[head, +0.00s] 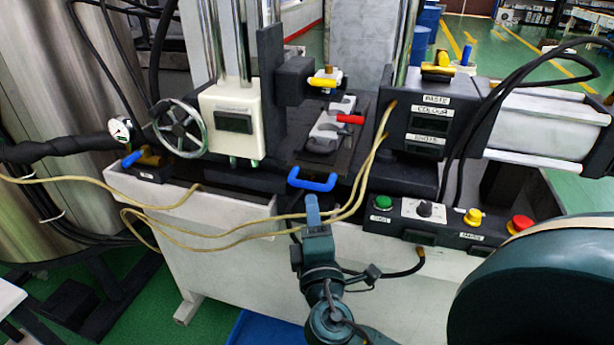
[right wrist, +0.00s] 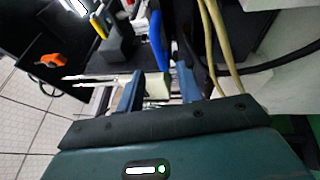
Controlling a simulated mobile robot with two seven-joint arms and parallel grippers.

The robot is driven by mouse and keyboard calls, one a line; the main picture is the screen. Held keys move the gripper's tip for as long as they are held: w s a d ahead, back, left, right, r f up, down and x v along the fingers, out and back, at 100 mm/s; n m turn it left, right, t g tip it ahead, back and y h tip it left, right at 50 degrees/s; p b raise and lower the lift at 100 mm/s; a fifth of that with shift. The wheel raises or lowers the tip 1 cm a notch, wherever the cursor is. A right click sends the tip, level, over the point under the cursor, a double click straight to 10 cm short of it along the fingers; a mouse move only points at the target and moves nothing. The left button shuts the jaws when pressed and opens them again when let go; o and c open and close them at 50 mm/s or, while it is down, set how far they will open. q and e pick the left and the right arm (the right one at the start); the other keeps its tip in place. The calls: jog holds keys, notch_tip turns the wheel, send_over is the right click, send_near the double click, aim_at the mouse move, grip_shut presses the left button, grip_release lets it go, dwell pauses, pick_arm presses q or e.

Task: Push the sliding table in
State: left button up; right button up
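The sliding table (head: 345,158) is a dark plate under the press, with a blue handle (head: 312,180) at its front edge. A grey mould with a red-handled clamp (head: 335,124) sits on it. My right gripper (head: 312,198) is just in front of and below the handle. In the right wrist view the handle (right wrist: 158,42) is ahead of the fingertips, and my right gripper (right wrist: 160,70) has its two fingers apart with nothing held. Whether a finger touches the handle cannot be told. My left gripper is not in view.
Yellowish hoses (head: 255,216) loop across the white machine front left of my gripper. A button box (head: 430,222) with green, yellow and red buttons is to the right. A handwheel (head: 180,129) and a pale press head (head: 232,122) stand at left.

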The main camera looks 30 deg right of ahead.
aim_at(309, 188)
jog(key=p+x, duration=0.1)
jog(key=x, duration=0.8)
jog(key=shift+w+d, duration=0.2)
jog(key=shift+w, duration=0.15)
jog(key=shift+c, duration=0.3)
jog(key=shift+r, duration=0.1)
grip_shut()
jog(key=shift+r, duration=0.1)
